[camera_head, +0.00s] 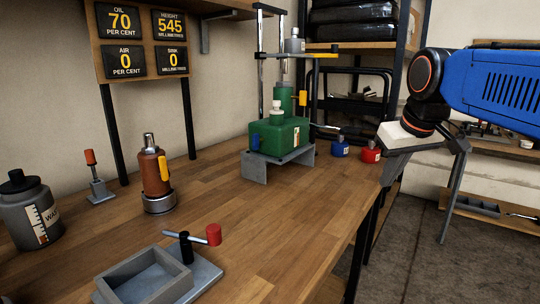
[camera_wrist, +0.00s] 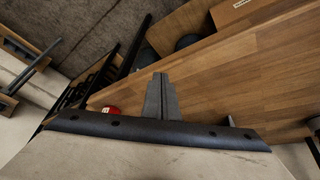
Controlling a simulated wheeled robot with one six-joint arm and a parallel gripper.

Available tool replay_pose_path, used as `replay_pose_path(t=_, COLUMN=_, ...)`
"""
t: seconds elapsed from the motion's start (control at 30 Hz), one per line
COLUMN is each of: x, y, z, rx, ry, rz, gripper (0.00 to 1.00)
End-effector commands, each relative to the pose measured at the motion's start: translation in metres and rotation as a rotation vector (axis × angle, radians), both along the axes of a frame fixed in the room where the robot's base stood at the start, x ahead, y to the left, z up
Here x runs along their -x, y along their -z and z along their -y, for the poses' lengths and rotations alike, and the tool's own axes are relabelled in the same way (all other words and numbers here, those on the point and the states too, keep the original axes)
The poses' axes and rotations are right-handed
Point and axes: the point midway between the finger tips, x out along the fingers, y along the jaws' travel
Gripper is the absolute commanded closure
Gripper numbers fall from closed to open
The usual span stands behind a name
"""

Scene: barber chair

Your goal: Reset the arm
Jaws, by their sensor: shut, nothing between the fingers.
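My gripper (camera_head: 388,180) hangs at the end of my blue arm, at the right of the head view, by the right end of the workbench (camera_head: 290,225). Its white body tilts and its grey fingers point down and to the left. In the wrist view its two grey fingers (camera_wrist: 160,78) are pressed together with nothing between them. The bench top lies beyond the fingertips there. A red weight-like object (camera_head: 370,152) and a blue one (camera_head: 340,149) stand on the bench left of my gripper. The red one shows partly in the wrist view (camera_wrist: 108,110).
A green pump unit (camera_head: 275,135) stands on a grey stand, with a copper-coloured cylinder (camera_head: 153,172), a grey bottle (camera_head: 30,212) and a grey tray (camera_head: 145,280) with a red-knobbed lever further left. The display board (camera_head: 140,45) reads oil 70, height 545, air 0, sink 0. Floor (camera_head: 415,240) is open at right.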

Motion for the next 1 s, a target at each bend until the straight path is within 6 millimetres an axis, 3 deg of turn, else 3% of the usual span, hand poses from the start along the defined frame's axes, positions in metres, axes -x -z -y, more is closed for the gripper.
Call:
replay_pose_path(t=0.03, x=0.017, y=0.015, z=0.002, rx=-0.004, ry=0.014, rz=-0.003, gripper=1.00)
replay_pose_path(t=0.4, x=0.121, y=0.135, z=0.012, rx=-0.039, ry=0.119, rz=-0.022, gripper=1.00)
replay_pose_path(t=0.6, x=0.164, y=0.193, z=0.015, rx=-0.054, ry=0.166, rz=-0.028, gripper=1.00)
replay_pose_path(t=0.8, x=0.183, y=0.220, z=0.016, rx=-0.060, ry=0.187, rz=-0.031, gripper=1.00)
replay_pose_path(t=1.0, x=0.184, y=0.222, z=0.016, rx=-0.061, ry=0.189, rz=-0.032, gripper=1.00)
